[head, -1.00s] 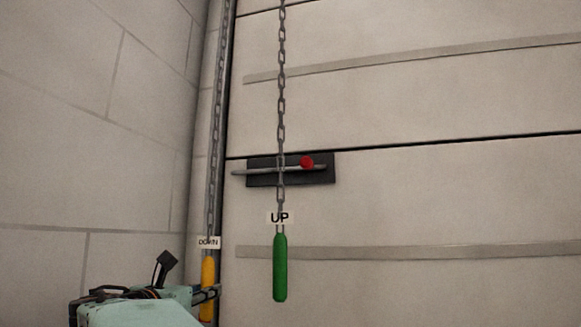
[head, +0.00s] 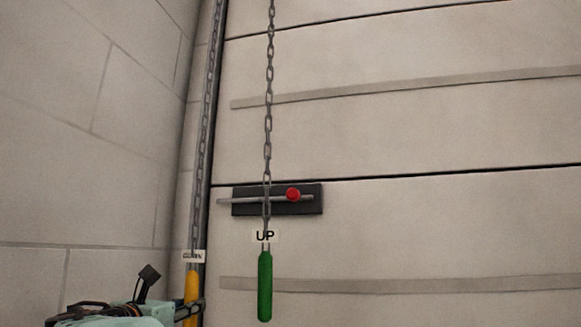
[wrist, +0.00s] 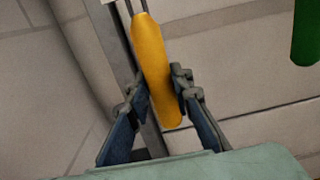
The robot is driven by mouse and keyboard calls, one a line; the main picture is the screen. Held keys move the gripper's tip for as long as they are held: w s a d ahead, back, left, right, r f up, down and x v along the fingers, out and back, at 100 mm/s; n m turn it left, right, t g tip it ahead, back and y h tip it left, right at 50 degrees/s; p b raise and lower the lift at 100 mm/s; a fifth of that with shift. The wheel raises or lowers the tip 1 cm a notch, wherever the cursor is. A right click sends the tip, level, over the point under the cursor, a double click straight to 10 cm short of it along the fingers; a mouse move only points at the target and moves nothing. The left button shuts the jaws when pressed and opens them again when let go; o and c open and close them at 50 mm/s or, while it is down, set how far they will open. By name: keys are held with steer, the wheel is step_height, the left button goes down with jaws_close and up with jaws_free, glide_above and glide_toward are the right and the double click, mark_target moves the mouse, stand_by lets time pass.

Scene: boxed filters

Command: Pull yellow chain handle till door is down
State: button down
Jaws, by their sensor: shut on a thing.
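The yellow chain handle (head: 191,287) hangs at the lower left in the head view, under a label reading DOWN and a chain (head: 202,140). My gripper (wrist: 160,88) is shut on the yellow handle in the wrist view, one finger on each side. The handle's top rises above the fingers and it leans slightly in that picture. In the head view, its lower part is partly hidden by my gripper. The door (head: 420,235) is a pale panelled surface filling the right side. Its bottom edge is out of view.
A green handle (head: 265,287) labelled UP hangs on its own chain to the right, close to my gripper. A dark latch plate with a red knob (head: 292,195) is on the door. A block wall (head: 80,150) stands close on the left.

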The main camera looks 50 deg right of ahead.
mark_target(188, 284)
step_height(188, 284, down, 20)
steer(key=b, duration=1.4)
steer(key=shift+r, duration=0.15)
stand_by(0.8)
step_height(188, 284, up, 24)
steer(key=p, duration=2)
steer(key=shift+r, duration=0.15)
step_height(188, 284, down, 14)
steer(key=b, duration=1)
steer(key=shift+b, duration=0.3)
steer(key=shift+r, duration=0.15)
